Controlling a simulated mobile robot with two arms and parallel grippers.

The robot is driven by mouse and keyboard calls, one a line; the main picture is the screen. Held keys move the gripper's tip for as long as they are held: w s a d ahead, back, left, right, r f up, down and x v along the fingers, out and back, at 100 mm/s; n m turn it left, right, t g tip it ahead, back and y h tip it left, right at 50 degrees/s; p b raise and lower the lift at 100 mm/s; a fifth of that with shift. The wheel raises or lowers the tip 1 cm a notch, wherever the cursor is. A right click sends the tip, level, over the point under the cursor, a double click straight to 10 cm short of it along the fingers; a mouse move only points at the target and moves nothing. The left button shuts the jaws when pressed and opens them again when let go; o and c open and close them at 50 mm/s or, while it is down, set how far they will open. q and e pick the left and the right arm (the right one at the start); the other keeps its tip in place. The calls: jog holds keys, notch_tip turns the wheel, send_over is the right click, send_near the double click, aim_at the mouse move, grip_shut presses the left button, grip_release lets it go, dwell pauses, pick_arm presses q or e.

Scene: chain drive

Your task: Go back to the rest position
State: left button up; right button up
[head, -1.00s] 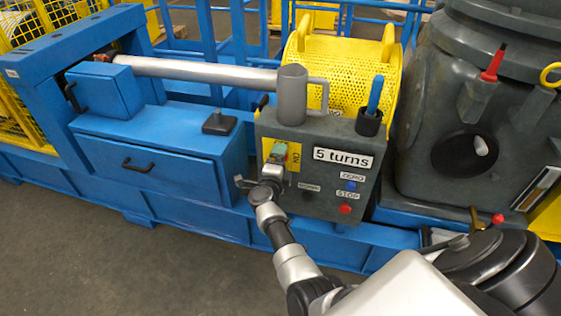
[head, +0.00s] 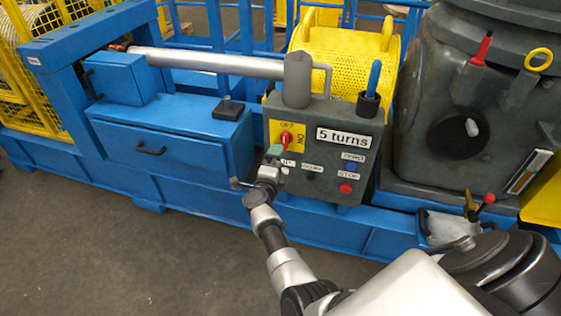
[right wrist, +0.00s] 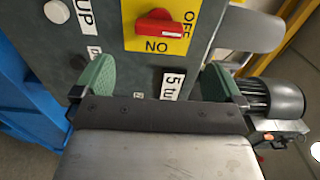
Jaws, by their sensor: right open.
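My right gripper (head: 275,155) is just in front of the grey control box (head: 371,150), below its red rotary switch (head: 285,140). In the right wrist view, the green fingertips of my right gripper (right wrist: 158,82) are wide apart with nothing between them. The red switch (right wrist: 155,25) on its yellow OFF/ON plate is beyond the fingertips, clear of both. My left gripper is not in view.
The box carries a "5 turns" label (head: 342,138), a blue button (head: 351,168) and a red button (head: 345,188). A blue drawer cabinet (head: 205,158) stands to the left, a grey machine (head: 425,150) to the right. Open floor (head: 120,260) lies in front.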

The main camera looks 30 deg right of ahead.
jog(key=s+a+f+n+y+p, duration=0.1)
jog(key=s+a+f+n+y, duration=0.3)
jog(key=s+f+n, duration=0.4)
jog(key=s+a+f+n+g+y+p, duration=0.1)
jog(key=s+a+f+n+y+p, duration=0.1)
jog(key=s+a+f+n+y, duration=0.5)
jog(key=s+a+f+n+y+p, duration=0.15)
jog(key=s+f+n, duration=0.35)
jog(key=f, duration=0.6)
pick_arm(q)
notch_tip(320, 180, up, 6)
jog(key=p, duration=0.1)
pick_arm(e)
jog(key=s+f+n+g, duration=0.3)
jog(key=s, duration=0.8)
jog(key=s+f+n+g, duration=0.3)
jog(key=s, duration=0.8)
jog(key=s+f+n+g+y, duration=0.1)
jog(key=s+f+n+g, duration=0.2)
jog(key=s, duration=0.8)
jog(key=shift+s+d+f+n+g, duration=0.15)
jog(key=shift+s+f+n+g, duration=0.25)
jog(key=shift+f+n, duration=0.15)
